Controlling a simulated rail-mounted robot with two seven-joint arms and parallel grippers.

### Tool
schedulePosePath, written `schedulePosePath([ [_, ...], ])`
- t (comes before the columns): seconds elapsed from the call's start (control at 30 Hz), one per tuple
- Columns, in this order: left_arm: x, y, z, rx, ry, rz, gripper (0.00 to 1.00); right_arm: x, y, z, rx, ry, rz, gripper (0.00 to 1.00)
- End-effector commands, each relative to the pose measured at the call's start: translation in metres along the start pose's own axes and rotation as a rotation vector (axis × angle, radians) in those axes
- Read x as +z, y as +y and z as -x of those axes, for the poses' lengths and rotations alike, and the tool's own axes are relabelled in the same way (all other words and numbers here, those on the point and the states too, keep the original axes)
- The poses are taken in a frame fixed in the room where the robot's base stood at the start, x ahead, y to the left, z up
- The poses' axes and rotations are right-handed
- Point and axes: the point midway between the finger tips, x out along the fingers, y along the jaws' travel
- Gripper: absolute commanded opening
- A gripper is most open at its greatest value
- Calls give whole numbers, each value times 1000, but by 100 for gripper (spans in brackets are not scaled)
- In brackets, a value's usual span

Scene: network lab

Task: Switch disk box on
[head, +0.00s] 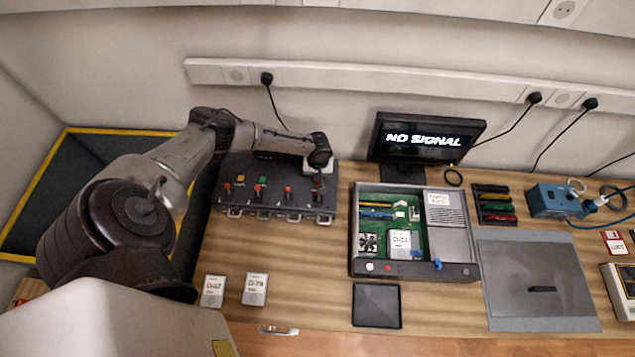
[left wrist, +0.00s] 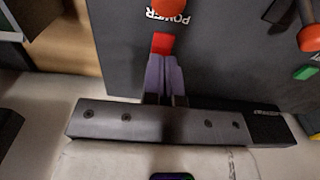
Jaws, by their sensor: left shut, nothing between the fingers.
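The disk box appears to be the dark grey unit (head: 270,207) at the back left of the bench, with several red or orange knobs, small coloured pieces and front latches. My left gripper (head: 318,184) is over its right end, shut and empty. In the left wrist view its closed fingers (left wrist: 165,62) point at a small red piece (left wrist: 162,43) on the dark panel, right at the fingertips; contact cannot be told. The white word POWER (left wrist: 168,19) and an orange-red knob (left wrist: 168,7) are just beyond. My right gripper is not in view.
A monitor (head: 425,139) reading NO SIGNAL stands right of the box, behind an open computer case (head: 462,271). Two labelled drives (head: 254,289) lie in front. A black tray (head: 376,305) and a grey panel (head: 535,275) lie further right. Bench between box and drives is clear.

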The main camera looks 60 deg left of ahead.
Motion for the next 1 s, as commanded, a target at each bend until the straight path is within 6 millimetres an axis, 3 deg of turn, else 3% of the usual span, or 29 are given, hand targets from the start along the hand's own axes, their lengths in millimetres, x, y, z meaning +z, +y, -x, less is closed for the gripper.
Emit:
schedulePosePath([
  [1.0, 0, 0, -9, 0, 0, 0, 0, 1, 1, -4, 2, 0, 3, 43],
])
